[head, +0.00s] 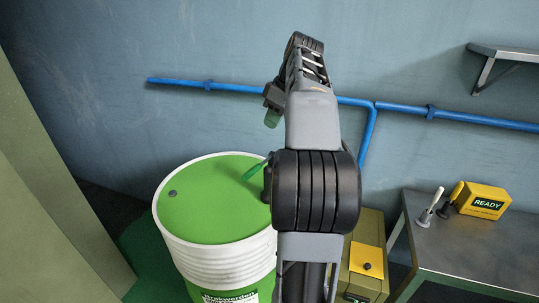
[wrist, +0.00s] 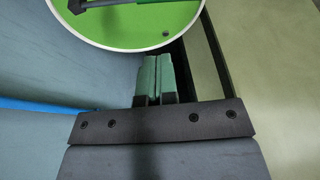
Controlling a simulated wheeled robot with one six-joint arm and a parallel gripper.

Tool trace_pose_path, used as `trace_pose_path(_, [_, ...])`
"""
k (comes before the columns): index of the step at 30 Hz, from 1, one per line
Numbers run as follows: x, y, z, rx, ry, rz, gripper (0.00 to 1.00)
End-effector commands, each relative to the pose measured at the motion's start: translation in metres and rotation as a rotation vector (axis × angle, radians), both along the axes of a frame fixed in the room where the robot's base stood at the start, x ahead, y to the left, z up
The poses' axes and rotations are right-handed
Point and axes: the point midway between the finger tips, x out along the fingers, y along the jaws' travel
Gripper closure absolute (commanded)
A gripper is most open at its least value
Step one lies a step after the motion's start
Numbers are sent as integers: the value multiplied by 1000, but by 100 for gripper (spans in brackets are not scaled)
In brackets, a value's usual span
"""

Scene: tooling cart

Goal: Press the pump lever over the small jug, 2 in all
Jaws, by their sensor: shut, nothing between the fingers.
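The green drum (head: 210,215) has a white rim and stands left of my arm. A green lever end (head: 251,172) juts out over the drum's top from behind my arm; the rest of the pump is hidden. In the wrist view the drum top (wrist: 185,22) is at the upper edge, with a dark bar (wrist: 98,5), perhaps part of the pump, crossing it. My gripper (head: 271,119) is raised above and behind the drum, apart from the lever. Its green fingers (wrist: 153,70) are shut and empty. I cannot see the small jug in either view.
A grey metal table (head: 470,250) at the right holds a yellow box marked READY (head: 483,200) and small handled items (head: 430,207). A blue pipe (head: 235,88) runs along the wall. A pale panel (head: 50,190) borders the left.

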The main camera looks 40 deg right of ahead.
Motion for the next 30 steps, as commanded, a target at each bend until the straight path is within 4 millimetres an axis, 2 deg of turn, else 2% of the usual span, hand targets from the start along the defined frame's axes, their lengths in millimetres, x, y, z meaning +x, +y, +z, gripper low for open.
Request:
trace_pose_path(3, [-2, 5, 1, 17, 5, 22, 100])
trace_pose_path(12, [-4, 2, 0, 17, 7, 17, 100])
trace_pose_path(17, [-2, 5, -8, 17, 8, 18, 100])
trace_pose_path(30, [19, 25, -79, 17, 9, 19, 100])
